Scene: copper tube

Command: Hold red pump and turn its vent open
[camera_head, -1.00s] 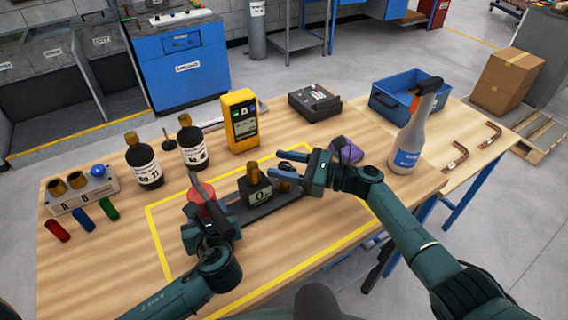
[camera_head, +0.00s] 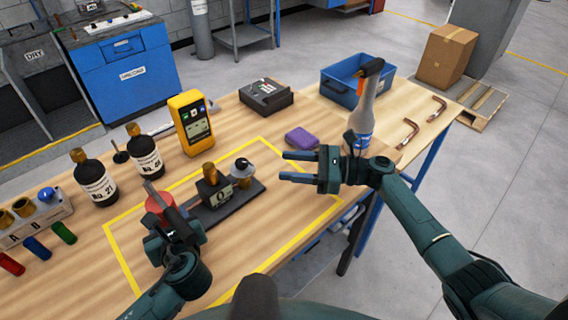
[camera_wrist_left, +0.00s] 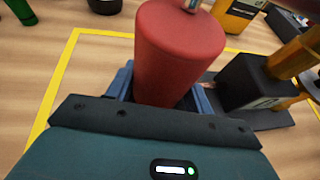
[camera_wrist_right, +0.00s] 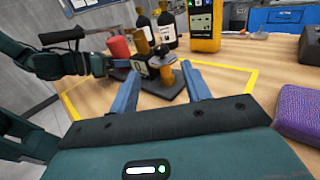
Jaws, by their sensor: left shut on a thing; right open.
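The red pump body (camera_head: 158,203) stands at the left end of a dark base plate (camera_head: 222,211) on the bench; it fills the middle of the left wrist view (camera_wrist_left: 178,52). My left gripper (camera_head: 166,212) is shut around its lower part. A black block with a brass top (camera_head: 209,178) stands mid-base. At the right end is a round knob with a pale top (camera_head: 243,166), probably the vent; it also shows in the right wrist view (camera_wrist_right: 164,54). My right gripper (camera_head: 285,166) is open and empty, right of the knob and apart from it. How far the knob is turned is unclear.
Black bottles (camera_head: 93,178) and a yellow meter (camera_head: 190,122) stand behind the pump. A purple block (camera_head: 301,138) lies behind my right gripper. A grey spray bottle (camera_head: 362,117) stands close by my right wrist. Yellow tape (camera_head: 122,262) outlines the work area.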

